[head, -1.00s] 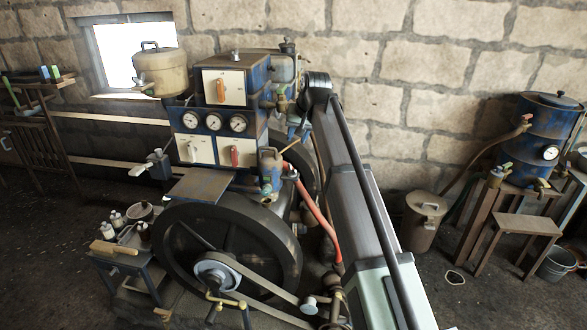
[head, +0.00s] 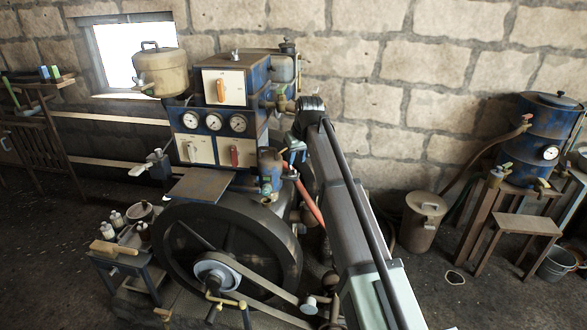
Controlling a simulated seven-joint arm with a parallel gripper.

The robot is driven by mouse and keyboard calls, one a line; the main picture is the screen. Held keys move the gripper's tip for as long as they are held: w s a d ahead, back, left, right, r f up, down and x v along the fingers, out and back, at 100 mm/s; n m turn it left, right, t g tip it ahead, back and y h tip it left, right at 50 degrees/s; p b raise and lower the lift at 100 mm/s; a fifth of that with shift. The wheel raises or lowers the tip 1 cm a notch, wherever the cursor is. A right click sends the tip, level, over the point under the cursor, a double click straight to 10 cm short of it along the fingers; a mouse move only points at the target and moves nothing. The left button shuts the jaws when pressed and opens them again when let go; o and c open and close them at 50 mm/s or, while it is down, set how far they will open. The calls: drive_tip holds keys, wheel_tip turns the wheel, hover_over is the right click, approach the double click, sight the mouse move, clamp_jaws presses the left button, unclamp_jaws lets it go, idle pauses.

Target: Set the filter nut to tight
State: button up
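A blue canister (head: 270,172), which looks like the filter, stands on the right side of the engine, below the gauges. I cannot make out its nut at this size. My arm reaches up from the lower right, and its end bends down toward the engine. My gripper (head: 292,156) appears as a small dark and teal shape just right of the canister's top. I cannot tell whether it touches the canister, or how its fingers stand.
The large flywheel (head: 235,250) and its belt stand in front below. Gauges (head: 213,122) and switch panels are on the engine's face. A red hose (head: 309,205) runs down beside my arm. A small bench (head: 118,262) with bottles stands at left.

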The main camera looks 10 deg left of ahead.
sight(292, 171)
drive_tip(key=shift+x, duration=3.05)
drive_tip(key=shift+a, duration=0.1)
clamp_jaws()
